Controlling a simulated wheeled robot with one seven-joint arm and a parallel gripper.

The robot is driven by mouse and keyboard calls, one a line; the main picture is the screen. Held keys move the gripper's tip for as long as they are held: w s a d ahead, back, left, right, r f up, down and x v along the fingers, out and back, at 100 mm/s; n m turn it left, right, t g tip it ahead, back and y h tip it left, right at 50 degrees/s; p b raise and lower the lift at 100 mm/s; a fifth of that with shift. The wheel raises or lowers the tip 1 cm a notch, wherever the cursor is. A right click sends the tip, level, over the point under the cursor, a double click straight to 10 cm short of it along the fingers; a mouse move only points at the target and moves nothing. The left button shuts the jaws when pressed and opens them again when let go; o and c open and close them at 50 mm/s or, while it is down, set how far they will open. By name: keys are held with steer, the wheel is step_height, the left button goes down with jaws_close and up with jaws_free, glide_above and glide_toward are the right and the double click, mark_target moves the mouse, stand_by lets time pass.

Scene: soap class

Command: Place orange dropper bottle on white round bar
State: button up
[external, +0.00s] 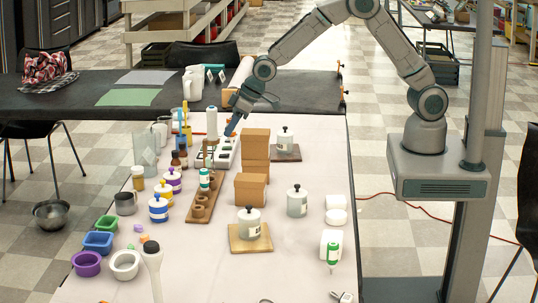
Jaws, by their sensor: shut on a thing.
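My gripper (232,128) is shut over the white rack at the far middle of the table, just left of the stacked brown boxes. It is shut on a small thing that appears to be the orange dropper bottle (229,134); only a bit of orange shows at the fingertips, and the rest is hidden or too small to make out. I cannot tell whether it is clear of the rack. Two white round bars lie near the table's right edge, one nearer (336,217) and one just behind it (336,202). My gripper is far from both, to their upper left.
The white rack (203,154) has dark slots. Brown boxes (250,189) and lidded jars (297,202) stand between my gripper and the bars. A green dropper bottle (333,257) is by a white block at the near right. Several bottles and bowls crowd the left side.

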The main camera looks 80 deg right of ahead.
steer(key=s+d+r+p, duration=0.3)
steer(key=s+p, duration=0.2)
steer(key=s, duration=0.1)
steer(key=s+d+r+p, duration=0.3)
steer(key=s+d+p, duration=0.1)
steer(key=s+p, duration=0.15)
steer(key=s+a+f+n+g+y, duration=0.4)
steer(key=s+a+f+n+y, duration=0.15)
steer(key=s+a+n, duration=0.55)
steer(key=n+g+b, duration=0.3)
steer(key=n+b, duration=0.1)
steer(key=n, duration=0.4)
glide_above(337, 213)
step_height(337, 213, down, 9)
steer(key=shift+a+f+b, duration=0.1)
steer(key=shift+f+b, duration=0.9)
steer(key=shift+f, duration=0.9)
